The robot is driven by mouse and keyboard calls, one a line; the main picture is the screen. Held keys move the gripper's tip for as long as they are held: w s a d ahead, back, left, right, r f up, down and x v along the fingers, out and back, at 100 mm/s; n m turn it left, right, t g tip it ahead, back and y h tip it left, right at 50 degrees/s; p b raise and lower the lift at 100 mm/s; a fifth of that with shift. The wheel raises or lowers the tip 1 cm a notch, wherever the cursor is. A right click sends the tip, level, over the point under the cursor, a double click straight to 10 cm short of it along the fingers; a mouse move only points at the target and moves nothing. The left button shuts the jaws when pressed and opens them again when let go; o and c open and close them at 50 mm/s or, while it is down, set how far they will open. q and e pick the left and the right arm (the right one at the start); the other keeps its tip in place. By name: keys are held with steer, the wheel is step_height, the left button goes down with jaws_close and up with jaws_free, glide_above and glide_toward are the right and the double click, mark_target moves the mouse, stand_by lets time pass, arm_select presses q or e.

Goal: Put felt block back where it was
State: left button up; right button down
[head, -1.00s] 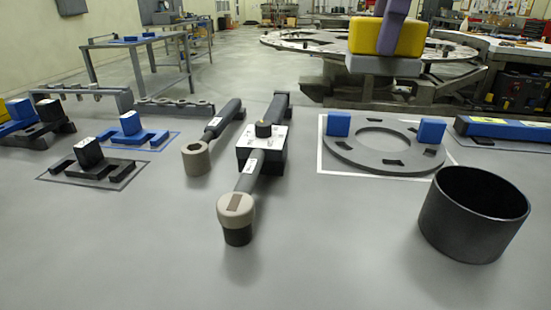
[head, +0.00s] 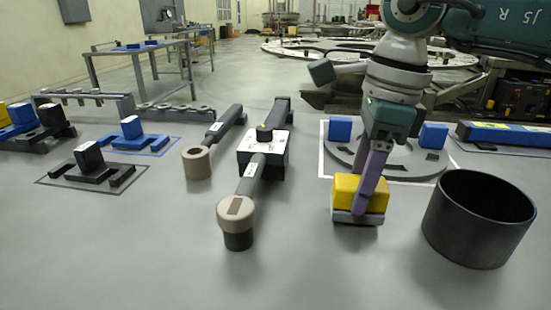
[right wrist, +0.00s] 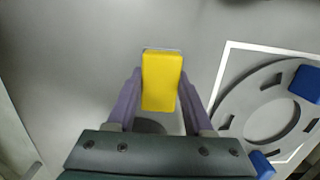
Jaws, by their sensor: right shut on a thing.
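The felt block (head: 346,190) is a yellow block with a grey layer along its bottom. My right gripper (head: 364,200) is shut on it, with purple fingers on its sides, and holds it upright and roughly level. In the head view it is low over the grey surface, in front of the ring plate; I cannot tell whether it touches down. In the right wrist view the yellow top of the block (right wrist: 161,82) shows between the fingers. My left gripper is not in view.
A black open cylinder (head: 478,225) stands close to the right of the block. The dark ring plate (head: 400,172) with blue blocks lies behind, inside a white outline. A beige-headed mallet-like tool (head: 237,212) stands to the left. The surface in front is clear.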

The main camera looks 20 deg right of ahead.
steer(key=shift+f, duration=0.35)
steer(key=shift+f, duration=0.2)
steer(key=shift+c, duration=1.4)
jaws_free()
steer(key=shift+r, duration=0.1)
step_height(320, 180, up, 12)
steer(key=d, duration=0.1)
steer(key=shift+s+d, duration=0.15)
steer(key=shift+s, duration=0.2)
steer(key=shift+r, duration=0.1)
